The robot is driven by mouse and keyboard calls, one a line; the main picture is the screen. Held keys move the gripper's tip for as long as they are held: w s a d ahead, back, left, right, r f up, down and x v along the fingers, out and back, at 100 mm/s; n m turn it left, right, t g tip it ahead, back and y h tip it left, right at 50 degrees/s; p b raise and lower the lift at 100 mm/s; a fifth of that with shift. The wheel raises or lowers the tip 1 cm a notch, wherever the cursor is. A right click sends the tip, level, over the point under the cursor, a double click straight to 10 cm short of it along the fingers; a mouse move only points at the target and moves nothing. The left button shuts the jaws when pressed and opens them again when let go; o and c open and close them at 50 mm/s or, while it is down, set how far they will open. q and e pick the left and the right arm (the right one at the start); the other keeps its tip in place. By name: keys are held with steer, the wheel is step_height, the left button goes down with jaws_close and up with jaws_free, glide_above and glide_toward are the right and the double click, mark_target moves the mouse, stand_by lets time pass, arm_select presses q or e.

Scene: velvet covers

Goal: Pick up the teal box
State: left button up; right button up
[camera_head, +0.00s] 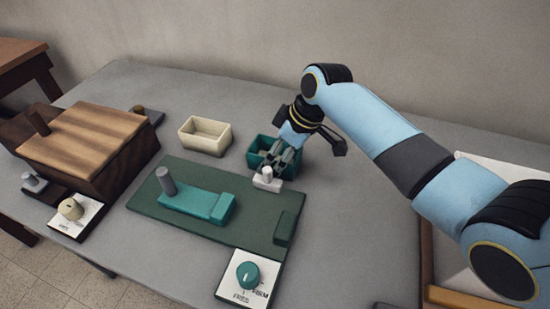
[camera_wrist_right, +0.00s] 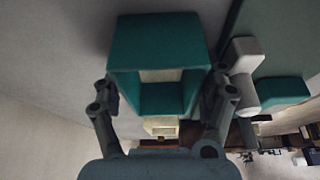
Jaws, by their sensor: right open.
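The teal box (camera_head: 254,160) is a small open-topped box standing on the grey table, just behind the dark green board. My right gripper (camera_head: 280,158) reaches down over it from the right and hides part of its inside and right side. In the right wrist view the teal box (camera_wrist_right: 155,42) shows its open side. The fingers of my right gripper (camera_wrist_right: 163,92) are spread apart, one on each side of the box. I cannot tell whether either finger touches it. My left gripper is not in view.
A cream open box (camera_head: 205,135) stands left of the teal box. A white block with a knob (camera_head: 267,181) sits close in front. The dark green board (camera_head: 148,205) carries a teal slab (camera_head: 195,203) with a grey peg. A wooden chest (camera_head: 85,140) stands at left.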

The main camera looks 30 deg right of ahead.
steer(key=c, duration=0.9)
steer(key=shift+c, duration=0.2)
steer(key=shift+r, duration=0.2)
